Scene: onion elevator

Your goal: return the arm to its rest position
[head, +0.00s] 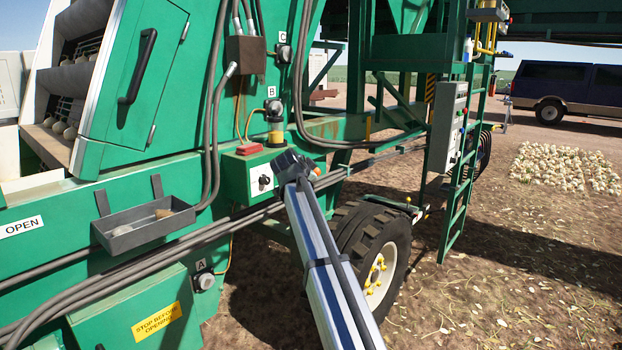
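No gripper fingers can be made out in the head view. A long silver bar with a dark cable strapped along it rises from the bottom edge and ends in a small dark head in front of the green machine (130,205). I cannot tell whether this bar is part of my arm. The head hides part of the machine frame beside a small green control box (236,188) with a black knob and a red top. I cannot tell whether it touches anything.
A grey tray (128,240) hangs on the machine at left. A large wheel (385,270) stands behind the bar. A green ladder (455,215) and grey switch box (447,125) are farther right. Open dirt lies at right, with onions (562,165) and a dark van (565,88) beyond.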

